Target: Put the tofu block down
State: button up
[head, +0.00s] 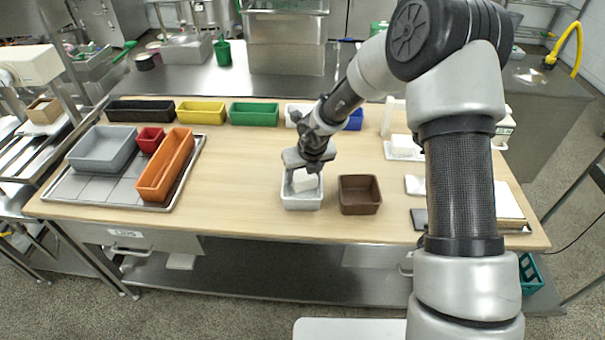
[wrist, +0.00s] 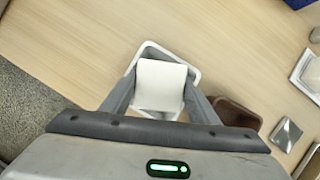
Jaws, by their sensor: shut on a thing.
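The tofu block (wrist: 160,84) is white and sits between the two fingers of my gripper in the wrist view. It also shows in the head view (head: 304,182), under the gripper. My gripper (head: 303,178) is shut on the tofu block and points down over a white bin (head: 302,204). In the wrist view, the bin's rim (wrist: 150,46) shows around and behind the block. The block is at or within the bin's opening. Whether it touches the bin's floor is hidden.
A brown bin (head: 360,196) stands close to the right of the white bin. A tray (head: 62,188) at the left holds grey, red and orange bins (head: 166,165). Black, yellow and green bins (head: 254,114) line the back. The wooden table (head: 235,190) is clear left of the white bin.

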jog(key=shift+f, duration=0.55)
jog(key=o, duration=0.8)
jog(key=shift+r, duration=0.1)
jog(key=shift+r, duration=0.3)
jog(key=p+v, duration=0.3)
jog(key=v, duration=0.9)
jog(key=shift+r, duration=0.2)
